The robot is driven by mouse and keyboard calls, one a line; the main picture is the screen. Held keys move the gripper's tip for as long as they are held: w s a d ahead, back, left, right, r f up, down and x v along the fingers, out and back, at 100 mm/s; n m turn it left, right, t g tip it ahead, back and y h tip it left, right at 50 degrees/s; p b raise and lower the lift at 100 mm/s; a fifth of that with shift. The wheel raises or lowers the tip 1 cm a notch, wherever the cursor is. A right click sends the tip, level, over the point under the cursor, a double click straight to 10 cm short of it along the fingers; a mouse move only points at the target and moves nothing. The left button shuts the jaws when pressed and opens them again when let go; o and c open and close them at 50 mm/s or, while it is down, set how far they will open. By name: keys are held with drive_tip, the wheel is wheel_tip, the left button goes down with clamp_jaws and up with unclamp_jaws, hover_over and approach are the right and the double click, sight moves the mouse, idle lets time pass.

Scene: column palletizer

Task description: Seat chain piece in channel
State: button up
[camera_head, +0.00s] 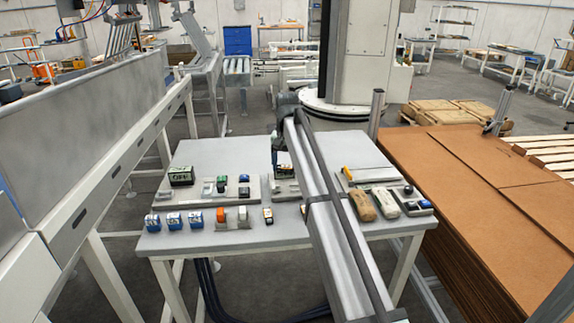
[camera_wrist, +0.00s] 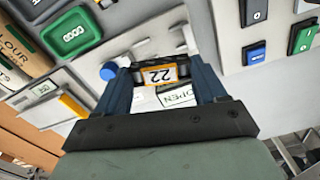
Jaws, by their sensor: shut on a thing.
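My gripper (camera_wrist: 160,72) has its two dark blue fingers closed on a small dark piece with an orange-edged label reading 22, which I take for the chain piece (camera_wrist: 160,76). It hangs over a pale grey plate (camera_wrist: 140,45) with a raised strip. Which part is the channel, and whether the piece touches it, I cannot tell. In the head view my gripper (camera_head: 280,160) is low over the middle of the table, partly hidden by my arm.
The grey table (camera_head: 200,240) holds several small blocks. A tan pouch (camera_head: 361,204) lies right of my arm. Brown board stacks (camera_head: 470,190) stand beside the table; a conveyor frame (camera_head: 100,130) is left.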

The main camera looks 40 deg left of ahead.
drive_tip(key=shift+n, duration=1.3)
drive_tip(key=shift+f, duration=2.7)
drive_tip(key=o, duration=1.2)
drive_tip(key=shift+s+f, duration=0.1)
drive_tip(key=shift+c, duration=0.2)
drive_tip(key=shift+r, duration=3.6)
drive_tip(key=shift+w, duration=0.2)
